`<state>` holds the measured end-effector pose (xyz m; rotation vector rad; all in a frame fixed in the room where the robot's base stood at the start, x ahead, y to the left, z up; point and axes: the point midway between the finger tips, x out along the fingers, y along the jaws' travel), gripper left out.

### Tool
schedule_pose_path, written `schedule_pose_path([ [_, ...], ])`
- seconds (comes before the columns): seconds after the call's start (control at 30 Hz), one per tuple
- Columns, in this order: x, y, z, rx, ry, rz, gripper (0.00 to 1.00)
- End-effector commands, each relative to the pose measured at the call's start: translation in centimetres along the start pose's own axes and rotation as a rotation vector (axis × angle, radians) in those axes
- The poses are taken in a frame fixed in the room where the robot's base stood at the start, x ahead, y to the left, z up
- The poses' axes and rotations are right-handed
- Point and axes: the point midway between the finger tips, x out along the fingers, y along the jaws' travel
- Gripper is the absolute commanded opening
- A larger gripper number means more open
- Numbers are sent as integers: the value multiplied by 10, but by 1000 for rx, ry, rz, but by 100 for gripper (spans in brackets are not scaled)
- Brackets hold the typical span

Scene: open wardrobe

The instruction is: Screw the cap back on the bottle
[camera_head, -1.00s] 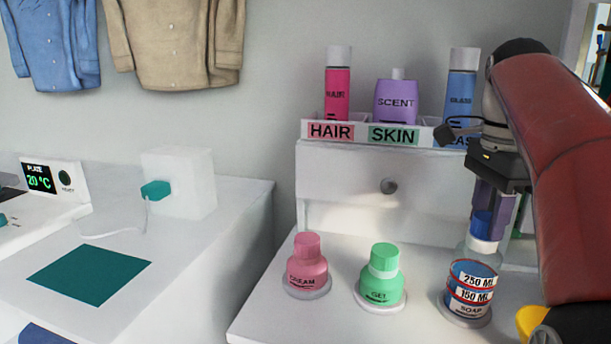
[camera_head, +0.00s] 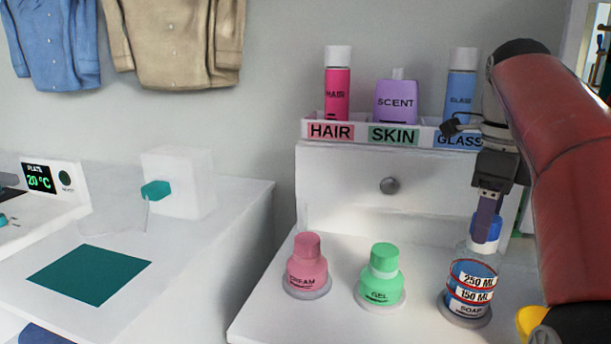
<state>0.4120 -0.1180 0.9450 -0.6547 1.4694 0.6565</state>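The clear soap bottle (camera_head: 470,296) stands on the right of the white counter. It carries "250 ML", "150 ML" and "SOAP" labels with blue and red bands. A blue cap (camera_head: 494,229) with a white lower part is upright at the bottle's top. I cannot tell whether it is seated on the neck. My gripper (camera_head: 486,222) points down at the cap from above. One dark purple finger overlaps the cap's front and the other finger is hidden, so its opening does not show.
A pink cream bottle (camera_head: 307,267) and a green gel bottle (camera_head: 380,279) stand on round bases to the left. Behind is a drawer (camera_head: 345,180) under a labelled tray (camera_head: 351,131) holding hair, scent and glass bottles. A teal mat (camera_head: 88,275) lies on the left counter.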

Motion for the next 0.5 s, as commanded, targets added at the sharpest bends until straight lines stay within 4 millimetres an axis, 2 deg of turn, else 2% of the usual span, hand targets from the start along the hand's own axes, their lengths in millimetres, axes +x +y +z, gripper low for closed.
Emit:
schedule_pose_path([
  [0.13,0,0,0,0,0,0,62],
  [0.2,0,0,0,-1,0,0,58],
  [0.5,0,0,0,-44,0,0,58],
])
